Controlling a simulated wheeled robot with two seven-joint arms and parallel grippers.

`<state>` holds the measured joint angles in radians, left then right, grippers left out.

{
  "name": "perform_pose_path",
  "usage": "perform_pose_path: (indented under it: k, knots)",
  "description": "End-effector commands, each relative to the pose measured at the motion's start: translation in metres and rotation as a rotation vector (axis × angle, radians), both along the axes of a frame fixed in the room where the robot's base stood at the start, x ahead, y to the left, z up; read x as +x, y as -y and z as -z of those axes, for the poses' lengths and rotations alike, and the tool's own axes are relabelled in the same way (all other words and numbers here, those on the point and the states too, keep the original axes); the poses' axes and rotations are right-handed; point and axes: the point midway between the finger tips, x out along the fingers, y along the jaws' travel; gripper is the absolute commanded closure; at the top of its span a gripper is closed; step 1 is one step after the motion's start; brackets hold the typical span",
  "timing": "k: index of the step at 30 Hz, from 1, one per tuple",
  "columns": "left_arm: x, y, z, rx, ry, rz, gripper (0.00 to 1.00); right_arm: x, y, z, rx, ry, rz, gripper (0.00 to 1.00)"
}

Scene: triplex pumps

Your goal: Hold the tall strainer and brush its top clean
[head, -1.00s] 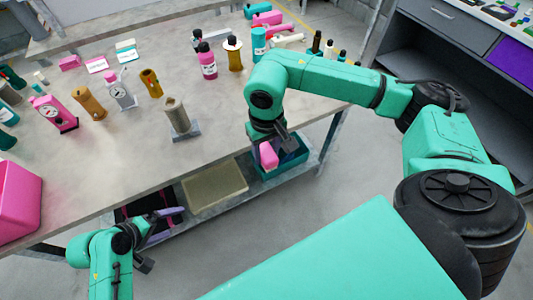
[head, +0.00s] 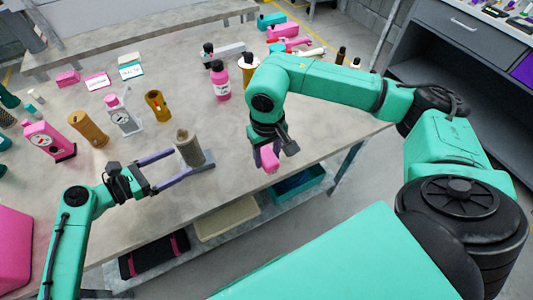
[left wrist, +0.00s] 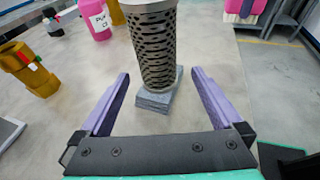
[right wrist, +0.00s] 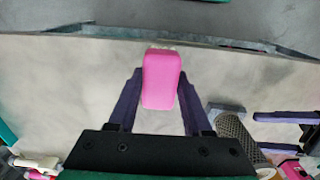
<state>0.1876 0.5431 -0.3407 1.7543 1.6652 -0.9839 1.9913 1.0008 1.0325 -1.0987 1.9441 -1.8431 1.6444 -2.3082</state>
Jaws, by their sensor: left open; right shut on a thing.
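The tall strainer (head: 188,147), a grey perforated cylinder, stands upright on a grey block base (left wrist: 157,101). My left gripper (head: 179,162) is open, its purple fingers pointing at the strainer from the left. In the left wrist view the strainer (left wrist: 155,50) stands ahead between the finger lines; contact cannot be told. My right gripper (right wrist: 160,76) is shut on a pink block, apparently the brush (right wrist: 161,85), with a thin pale edge at its far end. In the head view the brush (head: 269,159) is right of the strainer, near the table's front edge.
A pink bottle (head: 220,85) stands behind the strainer. A mustard cylinder (head: 157,105), a grey gauge unit (head: 123,118) and a brown strainer (head: 88,128) stand to the left. A teal crate (head: 300,187) sits below the table edge. Bare tabletop lies between the strainer and brush.

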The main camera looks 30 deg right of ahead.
Motion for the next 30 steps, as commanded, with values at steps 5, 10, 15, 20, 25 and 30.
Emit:
perform_pose_path:
  k: [5, 10, 15, 20, 25, 30]
  knots:
    - [0.009, 0.029, 0.007, -0.002, 0.001, 0.001, 0.00, 0.000, 0.000, -0.001, 0.000, 0.001, 0.000, 0.95]
    - [0.013, 0.043, 0.013, 0.000, 0.002, 0.001, 0.00, 0.000, 0.000, -0.001, 0.000, 0.001, 0.000, 0.95]
    - [0.014, 0.045, 0.014, 0.001, 0.002, 0.001, 0.00, 0.000, 0.000, -0.001, 0.000, 0.000, 0.000, 0.95]
    - [0.014, 0.044, 0.014, 0.001, 0.003, 0.001, 0.23, 0.000, 0.000, -0.001, 0.000, 0.001, 0.000, 0.95]
    - [0.014, 0.044, 0.014, 0.001, 0.003, 0.001, 0.55, 0.000, 0.000, -0.001, 0.000, 0.001, 0.000, 0.95]
    - [0.014, 0.044, 0.014, 0.001, 0.003, 0.001, 0.55, 0.000, 0.000, -0.001, 0.000, 0.001, 0.000, 0.95]
